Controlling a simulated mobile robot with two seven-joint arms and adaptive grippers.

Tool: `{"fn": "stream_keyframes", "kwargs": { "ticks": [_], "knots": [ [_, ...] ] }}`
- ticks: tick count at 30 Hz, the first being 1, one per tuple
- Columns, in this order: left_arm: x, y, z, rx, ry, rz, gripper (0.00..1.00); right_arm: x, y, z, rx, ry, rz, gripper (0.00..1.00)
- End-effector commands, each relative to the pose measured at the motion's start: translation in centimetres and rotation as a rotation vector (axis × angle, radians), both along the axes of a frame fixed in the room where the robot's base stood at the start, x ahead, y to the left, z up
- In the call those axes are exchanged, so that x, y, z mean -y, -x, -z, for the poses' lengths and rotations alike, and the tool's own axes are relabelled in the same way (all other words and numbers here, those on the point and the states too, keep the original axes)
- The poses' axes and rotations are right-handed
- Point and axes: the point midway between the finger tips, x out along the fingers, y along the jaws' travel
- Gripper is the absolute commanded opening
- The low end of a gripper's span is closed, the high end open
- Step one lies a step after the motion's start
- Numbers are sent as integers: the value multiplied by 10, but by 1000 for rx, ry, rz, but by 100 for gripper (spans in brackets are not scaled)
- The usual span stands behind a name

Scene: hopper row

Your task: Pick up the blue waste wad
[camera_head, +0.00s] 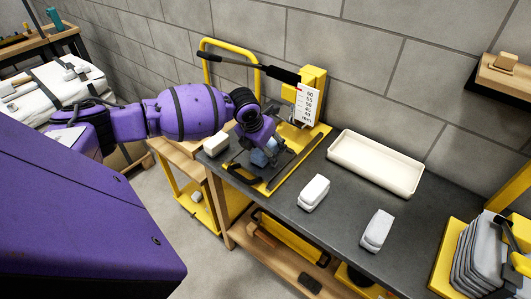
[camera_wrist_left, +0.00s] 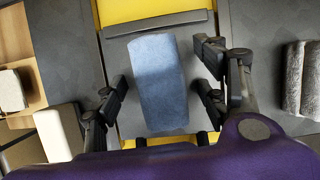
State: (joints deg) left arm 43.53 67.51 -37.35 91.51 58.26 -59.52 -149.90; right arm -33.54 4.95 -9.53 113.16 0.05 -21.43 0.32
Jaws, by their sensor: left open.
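The blue waste wad (camera_wrist_left: 158,82) is a blue-grey block. In the left wrist view it lies between the two open fingers of my left gripper (camera_wrist_left: 160,88), with a gap on each side. In the head view the wad (camera_head: 262,155) sits on the yellow-edged press plate at the bench's left part, partly covered by the gripper. My left gripper (camera_head: 258,150) is over it, coming down from above. My right gripper is not in view.
A yellow press with a black lever (camera_head: 250,66) and a number scale (camera_head: 307,103) stands behind. White blocks (camera_head: 314,192) (camera_head: 377,230) and a cream tray (camera_head: 376,162) rest on the dark bench (camera_head: 345,205). Another pale block (camera_head: 216,144) is left of the plate.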

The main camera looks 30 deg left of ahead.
Motion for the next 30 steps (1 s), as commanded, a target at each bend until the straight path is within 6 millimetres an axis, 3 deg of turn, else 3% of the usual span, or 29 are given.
{"fn": "stream_keyframes", "kwargs": {
  "ticks": [6,18,26,30],
  "knots": [
    [0,0,0,0,0,0,66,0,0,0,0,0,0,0],
    [-1,1,2,-3,-3,-1,13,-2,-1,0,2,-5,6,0],
    [-2,2,2,-7,-5,-2,12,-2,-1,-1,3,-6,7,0],
    [-3,2,-9,-5,-5,-2,11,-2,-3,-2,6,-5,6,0]
  ]
}}
